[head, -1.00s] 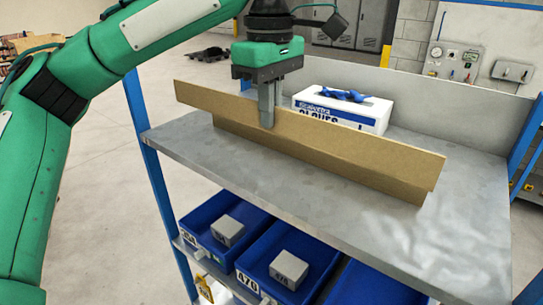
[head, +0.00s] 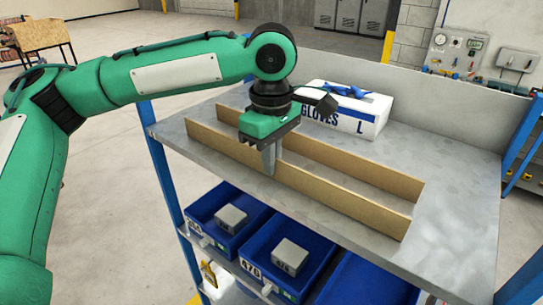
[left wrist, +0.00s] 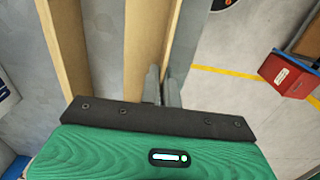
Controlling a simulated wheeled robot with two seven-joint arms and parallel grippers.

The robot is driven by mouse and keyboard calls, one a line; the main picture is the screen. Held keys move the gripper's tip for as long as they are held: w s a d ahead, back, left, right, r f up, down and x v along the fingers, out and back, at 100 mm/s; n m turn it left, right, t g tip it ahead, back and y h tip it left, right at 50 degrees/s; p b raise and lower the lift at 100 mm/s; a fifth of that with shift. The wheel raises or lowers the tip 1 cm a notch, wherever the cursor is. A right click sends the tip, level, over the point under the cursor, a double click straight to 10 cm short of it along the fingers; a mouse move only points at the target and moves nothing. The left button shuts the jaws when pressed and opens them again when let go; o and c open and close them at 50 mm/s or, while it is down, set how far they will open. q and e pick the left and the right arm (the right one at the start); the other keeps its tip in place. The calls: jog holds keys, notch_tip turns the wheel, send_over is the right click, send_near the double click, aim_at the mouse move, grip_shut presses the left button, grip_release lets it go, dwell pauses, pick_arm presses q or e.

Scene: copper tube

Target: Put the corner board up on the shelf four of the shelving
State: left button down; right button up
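A long tan corner board (head: 340,197) lies along the front of the shelving's top grey shelf (head: 455,225), seemingly resting on it. A second similar tan board (head: 350,164) stands behind it, roughly parallel, with a strip of shelf between them. My left gripper (head: 269,160) points down over the front board, its fingers on either side of the upright wall. In the left wrist view the narrow fingers (left wrist: 163,88) close around the front board (left wrist: 145,40); the rear board (left wrist: 65,45) is at left. My right gripper is not in view.
A white gloves box (head: 345,108) with blue gloves on top stands behind the boards. Blue bins (head: 228,205) with grey boxes sit on the shelf below. The right part of the top shelf is bare. A blue upright (head: 160,165) stands at the left.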

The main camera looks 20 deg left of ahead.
pick_arm(q)
jog(key=c, duration=1.6)
grip_release()
jog(key=shift+f, duration=0.1)
jog(key=shift+c, duration=0.2)
jog(key=shift+r+b, duration=0.3)
jog(key=shift+r, duration=0.05)
notch_tip(320, 180, up, 12)
jog(key=b, duration=0.4)
jog(key=shift+f, duration=0.2)
